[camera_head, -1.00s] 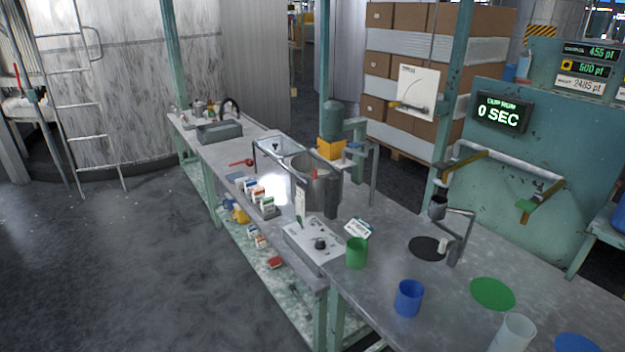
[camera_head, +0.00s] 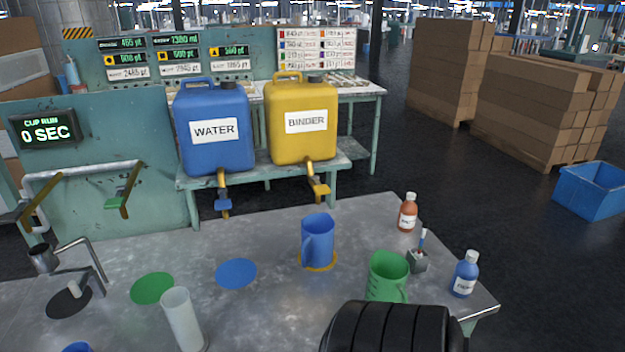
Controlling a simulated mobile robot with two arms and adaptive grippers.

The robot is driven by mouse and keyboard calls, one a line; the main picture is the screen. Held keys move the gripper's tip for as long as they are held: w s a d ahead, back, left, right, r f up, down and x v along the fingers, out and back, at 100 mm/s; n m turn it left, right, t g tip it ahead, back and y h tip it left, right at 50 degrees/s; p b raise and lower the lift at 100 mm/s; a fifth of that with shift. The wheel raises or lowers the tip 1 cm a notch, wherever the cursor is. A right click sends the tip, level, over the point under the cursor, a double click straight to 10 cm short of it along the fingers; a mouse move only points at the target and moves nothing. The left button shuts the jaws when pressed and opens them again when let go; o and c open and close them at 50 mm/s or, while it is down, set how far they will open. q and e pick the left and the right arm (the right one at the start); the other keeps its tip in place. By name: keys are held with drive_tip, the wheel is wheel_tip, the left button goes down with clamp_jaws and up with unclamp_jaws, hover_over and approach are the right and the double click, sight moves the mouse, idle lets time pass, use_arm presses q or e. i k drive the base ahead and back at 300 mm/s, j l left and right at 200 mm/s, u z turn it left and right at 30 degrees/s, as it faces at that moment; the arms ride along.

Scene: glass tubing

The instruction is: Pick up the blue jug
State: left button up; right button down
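The blue jug (camera_head: 319,236) stands upright on the grey bench, on a thin orange-yellow round mark (camera_head: 331,264). Its handle faces the front left. A green jug (camera_head: 388,275) stands to its right and nearer, its lower part partly hidden by a black ribbed part of mine at the bottom edge. No gripper fingers show, so I cannot see either gripper.
Blue (camera_head: 236,273) and green (camera_head: 153,288) discs lie left of the jug, with a translucent cylinder (camera_head: 182,318) in front. Orange (camera_head: 407,213) and blue (camera_head: 465,275) bottles stand right. WATER (camera_head: 212,150) and BINDER (camera_head: 302,145) containers with taps stand behind.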

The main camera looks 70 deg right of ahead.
sight(318, 230)
drive_tip(key=z, duration=2.2)
